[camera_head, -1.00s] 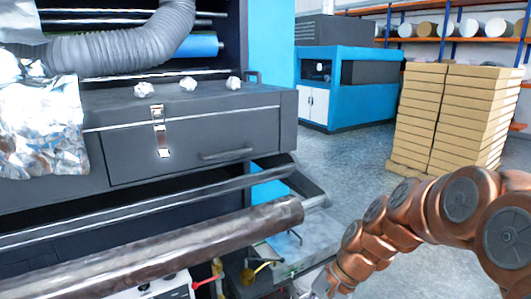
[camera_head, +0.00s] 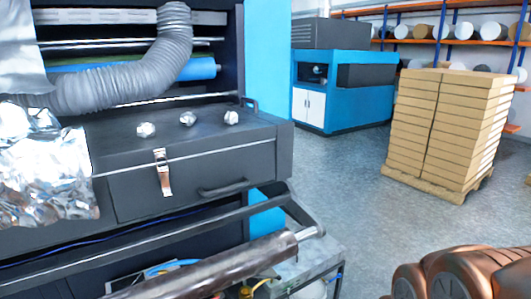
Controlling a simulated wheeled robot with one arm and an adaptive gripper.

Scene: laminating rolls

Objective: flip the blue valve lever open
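I cannot make out a blue valve lever in this view. A small yellow part (camera_head: 262,284), perhaps a handle, shows at the bottom edge beside the dark roller (camera_head: 205,273), partly cut off. A blue curved strip (camera_head: 165,268) lies behind the roller at the lower left; I cannot tell what it is. Only the copper-coloured links of my arm show at the lower right corner. My gripper is out of view.
A grey machine with a drawer (camera_head: 190,180), latch and knobs fills the left. A metal cart (camera_head: 318,262) stands beside the roller's end. Stacked boxes (camera_head: 440,130) on a pallet stand at the right. Grey floor (camera_head: 350,195) between them is clear.

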